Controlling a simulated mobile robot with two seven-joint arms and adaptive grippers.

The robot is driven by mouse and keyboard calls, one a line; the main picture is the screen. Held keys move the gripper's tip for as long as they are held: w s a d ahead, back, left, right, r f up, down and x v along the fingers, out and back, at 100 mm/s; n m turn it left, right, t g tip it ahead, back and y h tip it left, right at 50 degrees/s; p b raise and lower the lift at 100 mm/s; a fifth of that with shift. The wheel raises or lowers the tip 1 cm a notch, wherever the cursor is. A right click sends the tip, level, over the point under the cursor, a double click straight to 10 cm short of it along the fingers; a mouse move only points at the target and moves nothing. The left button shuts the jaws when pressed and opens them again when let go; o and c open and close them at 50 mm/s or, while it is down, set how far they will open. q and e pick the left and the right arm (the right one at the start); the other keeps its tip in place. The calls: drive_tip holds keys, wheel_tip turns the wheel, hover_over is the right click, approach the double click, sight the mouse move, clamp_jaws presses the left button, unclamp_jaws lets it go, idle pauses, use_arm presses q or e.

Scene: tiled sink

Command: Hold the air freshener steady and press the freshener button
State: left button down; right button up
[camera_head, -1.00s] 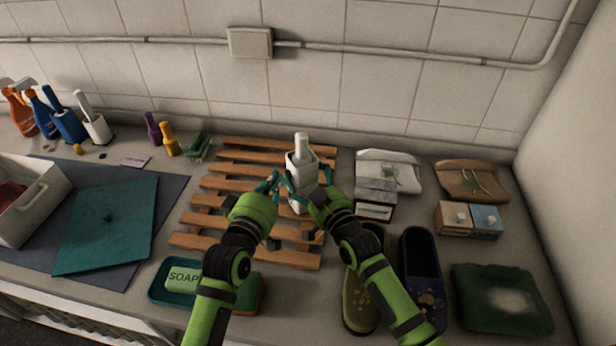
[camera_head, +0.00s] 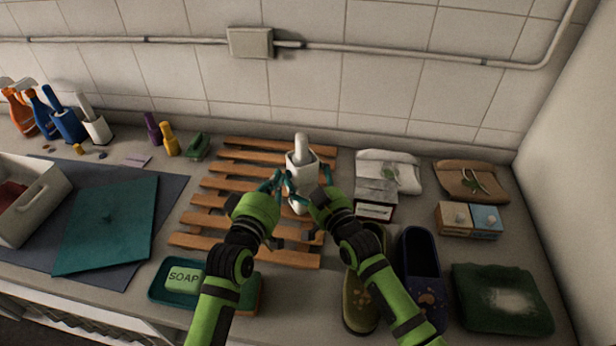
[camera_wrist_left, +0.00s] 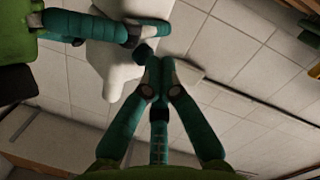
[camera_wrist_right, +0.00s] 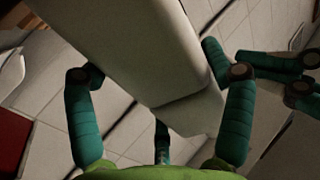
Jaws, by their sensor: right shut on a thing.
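The white air freshener (camera_head: 302,162) stands upright on the wooden slatted rack in the head view, with a rounded knob on top. My right gripper (camera_head: 315,185) is shut on its body; the right wrist view shows the white body (camera_wrist_right: 150,50) between its fingers. My left gripper (camera_head: 277,183) is at the freshener's left side, below the top. In the left wrist view its fingertips (camera_wrist_left: 160,78) are drawn together, close beside the white body (camera_wrist_left: 125,62). I cannot tell whether they touch it. The button cannot be made out clearly.
The slatted rack (camera_head: 230,187) lies under both grippers. Shoes (camera_head: 419,262), small cartons (camera_head: 468,219) and a green cloth (camera_head: 502,300) lie to the right. A soap dish (camera_head: 158,292) sits at the front. Several bottles stand at the left by the tiled wall.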

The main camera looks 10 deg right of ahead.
use_arm(q)
drive_tip(key=shift+d, duration=0.2)
drive_tip(key=shift+a, duration=0.45)
drive_tip(key=s+a, duration=0.1)
drive_tip(key=a, duration=0.4)
drive_tip(key=shift+s+a, duration=0.3)
drive_tip(key=shift+a, duration=0.1)
use_arm(e)
drive_tip(key=o, duration=1.3)
drive_tip(key=shift+o, duration=0.2)
